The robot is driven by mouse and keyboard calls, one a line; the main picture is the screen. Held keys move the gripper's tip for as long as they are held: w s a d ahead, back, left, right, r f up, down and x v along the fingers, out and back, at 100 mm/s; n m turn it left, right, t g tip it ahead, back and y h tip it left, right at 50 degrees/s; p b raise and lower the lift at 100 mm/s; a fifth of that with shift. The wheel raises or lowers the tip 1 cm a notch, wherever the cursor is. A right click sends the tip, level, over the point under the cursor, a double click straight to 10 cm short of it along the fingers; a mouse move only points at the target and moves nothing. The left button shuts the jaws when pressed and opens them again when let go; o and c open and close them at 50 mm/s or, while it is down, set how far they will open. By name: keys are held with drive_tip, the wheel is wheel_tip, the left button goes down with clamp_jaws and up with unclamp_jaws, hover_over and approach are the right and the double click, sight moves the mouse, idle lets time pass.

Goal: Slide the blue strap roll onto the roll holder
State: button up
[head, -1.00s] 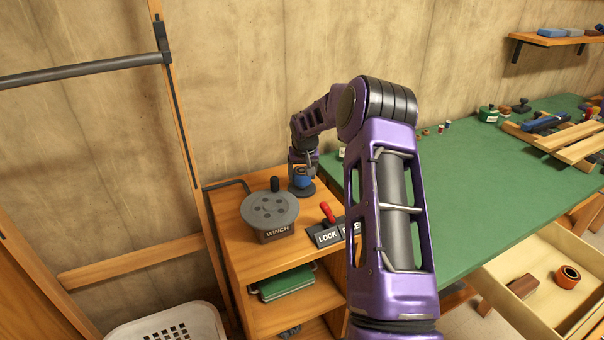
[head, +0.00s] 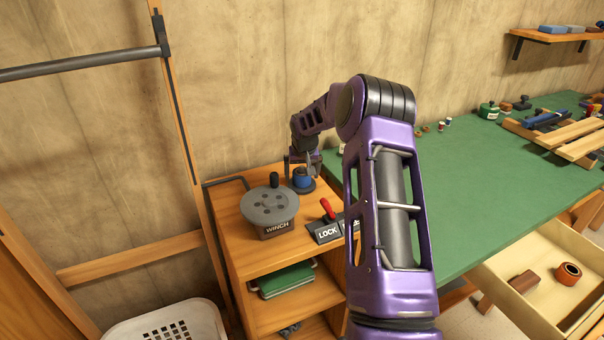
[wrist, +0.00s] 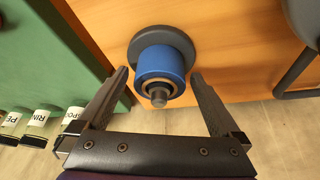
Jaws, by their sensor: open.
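The blue strap roll (head: 302,179) is around the post of the grey roll holder (head: 304,190) at the back of the wooden cabinet. In the wrist view the roll (wrist: 161,64) sits against the round base of the holder (wrist: 163,34), and the tip of the post (wrist: 159,97) sticks out through its core. My gripper (head: 303,167) is open above the roll. In the wrist view the fingers of my gripper (wrist: 160,74) stand on either side of the roll, with gaps visible between them and it.
A grey winch (head: 270,208) with a dark knob stands left of the holder. A red lever (head: 327,208) by a LOCK label is in front. The green bench (head: 480,190) lies right, with an open drawer (head: 540,285) below. Labelled jars (wrist: 38,118) show in the wrist view.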

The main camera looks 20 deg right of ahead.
drive_tip(key=shift+r, duration=0.1)
drive_tip(key=p+v, duration=0.1)
drive_tip(key=v, duration=1.6)
